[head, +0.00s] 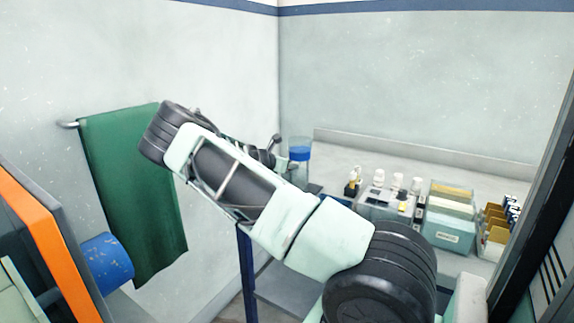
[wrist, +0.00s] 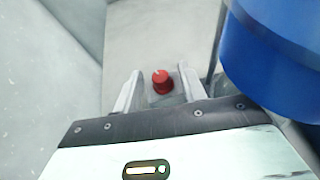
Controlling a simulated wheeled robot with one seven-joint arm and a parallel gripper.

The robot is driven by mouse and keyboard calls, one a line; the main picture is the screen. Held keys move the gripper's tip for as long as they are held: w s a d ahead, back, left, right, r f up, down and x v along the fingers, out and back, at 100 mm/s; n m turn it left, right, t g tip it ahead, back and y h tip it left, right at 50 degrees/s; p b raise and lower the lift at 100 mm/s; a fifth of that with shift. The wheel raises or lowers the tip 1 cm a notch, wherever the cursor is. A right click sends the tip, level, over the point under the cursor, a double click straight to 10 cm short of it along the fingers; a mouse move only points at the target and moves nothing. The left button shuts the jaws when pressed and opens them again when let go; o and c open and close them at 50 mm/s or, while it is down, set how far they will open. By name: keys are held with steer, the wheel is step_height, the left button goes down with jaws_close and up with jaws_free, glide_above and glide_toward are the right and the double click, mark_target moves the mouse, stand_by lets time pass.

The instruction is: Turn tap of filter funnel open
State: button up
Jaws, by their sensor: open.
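The filter funnel (head: 300,152), a clear cylinder with a blue part, stands in the corner beyond my arm in the head view. Its large blue body (wrist: 280,55) fills the upper right of the wrist view. A small red knob (wrist: 161,77) with a pale mark, apparently the tap, shows near the centre of the wrist view. My gripper (wrist: 159,86) is open, with one pale finger on each side of the red knob in the picture. I cannot tell whether either finger touches it. In the head view, my arm hides most of the area below the funnel.
A counter on the right holds white-capped bottles (head: 378,175), a clear box (head: 450,218) and a rack of small items (head: 497,228). A green towel (head: 130,190) hangs on the left wall. The blue funnel body is close to the gripper's right side in the wrist view.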

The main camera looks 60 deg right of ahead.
jaws_close()
